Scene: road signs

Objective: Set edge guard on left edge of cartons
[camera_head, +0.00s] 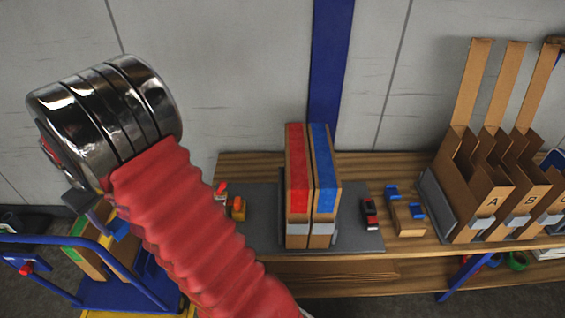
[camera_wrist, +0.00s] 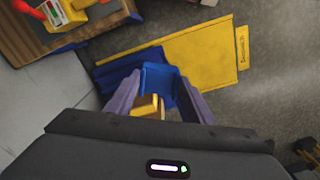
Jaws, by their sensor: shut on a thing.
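Two tall brown cartons stand upright side by side on the bench, the left one (camera_head: 297,205) with a red strip and the right one (camera_head: 325,200) with a blue strip. My gripper (camera_head: 93,213) is at the far left, well away from these cartons and partly hidden behind my arm. In the wrist view my gripper (camera_wrist: 153,98) is shut on a blue angled edge guard (camera_wrist: 160,78). The guard also shows in the head view (camera_head: 118,229). A yellow-tan piece (camera_wrist: 147,106) shows between the fingers; I cannot tell what it is.
The cartons stand on a grey mat (camera_head: 262,205). A red and yellow tool (camera_head: 238,208) lies left of them, a small red-black item (camera_head: 370,212) right. A wooden block (camera_head: 405,219) has blue pieces. Lettered cardboard holders (camera_head: 487,200) stand right. A blue-railed cart (camera_head: 130,292) is below my gripper.

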